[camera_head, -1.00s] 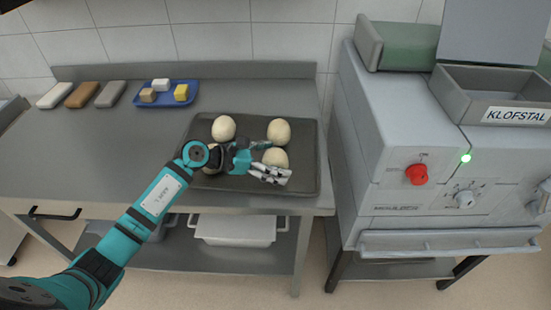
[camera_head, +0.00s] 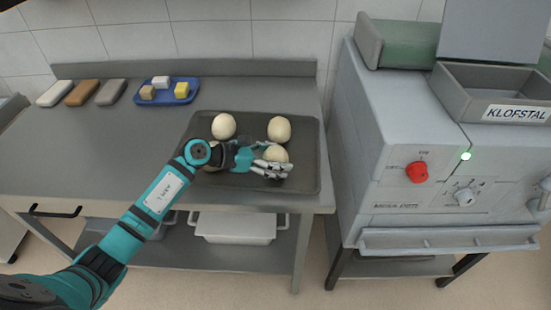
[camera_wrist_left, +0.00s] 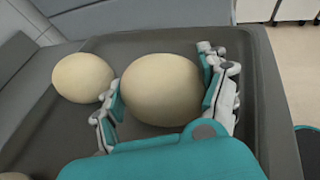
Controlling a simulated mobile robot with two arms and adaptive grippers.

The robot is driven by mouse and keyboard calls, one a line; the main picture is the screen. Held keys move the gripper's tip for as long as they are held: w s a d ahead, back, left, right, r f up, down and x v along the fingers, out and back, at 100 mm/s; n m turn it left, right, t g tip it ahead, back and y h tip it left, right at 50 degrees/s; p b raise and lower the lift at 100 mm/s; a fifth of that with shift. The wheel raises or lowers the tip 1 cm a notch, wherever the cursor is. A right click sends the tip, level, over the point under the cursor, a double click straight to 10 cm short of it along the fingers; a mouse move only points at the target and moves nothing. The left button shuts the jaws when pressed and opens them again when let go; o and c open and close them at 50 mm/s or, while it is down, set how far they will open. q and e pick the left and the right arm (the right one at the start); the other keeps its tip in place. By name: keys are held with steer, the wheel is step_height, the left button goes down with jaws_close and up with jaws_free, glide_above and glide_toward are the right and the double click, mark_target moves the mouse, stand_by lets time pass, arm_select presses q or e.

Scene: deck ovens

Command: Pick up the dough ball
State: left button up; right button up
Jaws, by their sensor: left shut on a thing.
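Several pale dough balls lie on a dark tray (camera_head: 305,180) on the steel table. My left gripper (camera_head: 276,161) is over the tray, with its fingers around the front right dough ball (camera_head: 277,154). In the left wrist view this dough ball (camera_wrist_left: 162,90) sits between the two fingers, which are shut on it from both sides. A second dough ball (camera_head: 279,129) lies behind it and a third (camera_head: 223,127) lies at the back left. Another at the front left is mostly hidden by my wrist. My right gripper is not in view.
A blue tray (camera_head: 152,101) with several small blocks and several loaf-shaped pieces (camera_head: 83,92) stand at the back left. A grey oven (camera_head: 385,130) with a red knob (camera_head: 416,172) is at the right. The table's left middle is clear.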

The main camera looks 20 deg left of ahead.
mark_target(276, 153)
arm_select(q)
steer(key=shift+r, duration=0.4)
steer(key=r, duration=0.1)
steer(key=r+b, duration=0.1)
steer(key=shift+s+d+r, duration=0.1)
steer(key=shift+s+r, duration=0.15)
steer(key=shift+r, duration=0.1)
steer(key=s+d, duration=0.3)
steer(key=s, duration=0.4)
steer(key=s+d+r+b, duration=0.1)
steer(key=s+d, duration=0.2)
steer(key=s, duration=0.4)
steer(key=shift+r, duration=0.3)
steer(key=shift+s+d, duration=0.1)
